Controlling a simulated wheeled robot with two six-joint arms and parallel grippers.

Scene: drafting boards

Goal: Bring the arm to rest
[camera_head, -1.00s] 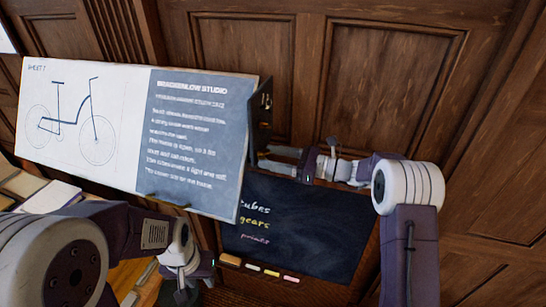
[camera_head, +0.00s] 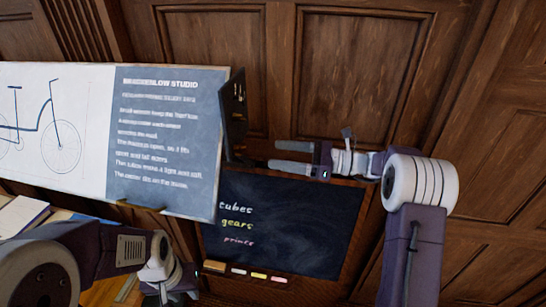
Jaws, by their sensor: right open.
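My right gripper (camera_head: 292,157) is open and empty, with its two fingers pointing left. It is in front of the wood panelling, above the chalkboard and to the right of the drawing board. My left arm comes in at the lower left. Its gripper end (camera_head: 172,290) points down at the bottom of the view, and its fingertips are not clear. The drawing board (camera_head: 95,185) carries a bicycle drawing and a blue-grey text panel. The chalkboard (camera_head: 300,215) bears the words "tubes", "gears" and a third, blurred word.
A chalk ledge under the chalkboard holds an eraser (camera_head: 214,266) and several chalks (camera_head: 259,276). Books and papers (camera_head: 20,214) lie on a table at the lower left. Wood panelling (camera_head: 355,75) closes off the back.

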